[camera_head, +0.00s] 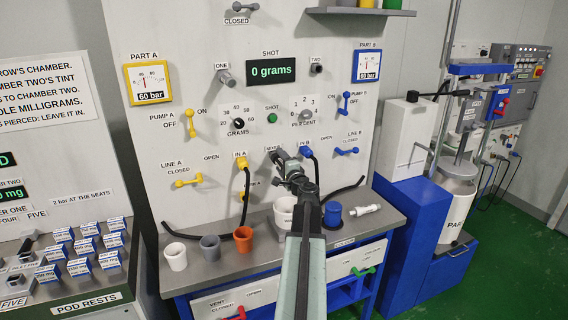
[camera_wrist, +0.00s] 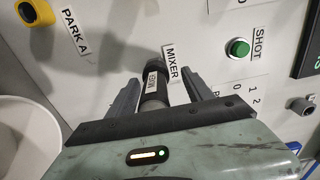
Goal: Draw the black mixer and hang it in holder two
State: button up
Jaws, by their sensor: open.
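The black mixer (camera_wrist: 154,68), a dark cylinder with a white label, sticks out of the panel beside the MIXER plate in the wrist view. My gripper (camera_wrist: 163,95) is open, with one finger on each side of the mixer. I cannot tell whether either finger touches it. In the head view my gripper (camera_head: 281,160) is at the panel's MIXER spot and mostly hides the mixer. A dark round fitting marked TWO (camera_head: 316,69) is right of the shot display. A grey fitting marked ONE (camera_head: 227,78) is left of it.
A yellow-ended hose (camera_head: 246,190) and a blue-ended hose (camera_head: 312,165) flank my gripper. White, grey and orange cups (camera_head: 243,239) stand on the bench below. A blue pot (camera_head: 333,213) and a white cylinder (camera_head: 364,210) lie right of my arm.

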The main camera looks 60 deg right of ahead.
jog(key=shift+w+f+b, duration=0.3)
jog(key=shift+w+f, duration=0.1)
jog(key=shift+f, duration=0.05)
grip_shut()
jog(key=shift+a, duration=0.1)
jog(key=shift+s+a+f, duration=0.5)
jog(key=shift+s, duration=0.15)
jog(key=shift+v, duration=1.1)
jog(key=shift+s+d, duration=0.1)
jog(key=shift+d, duration=0.1)
jog(key=shift+s+a, duration=0.4)
jog(key=shift+s, duration=0.1)
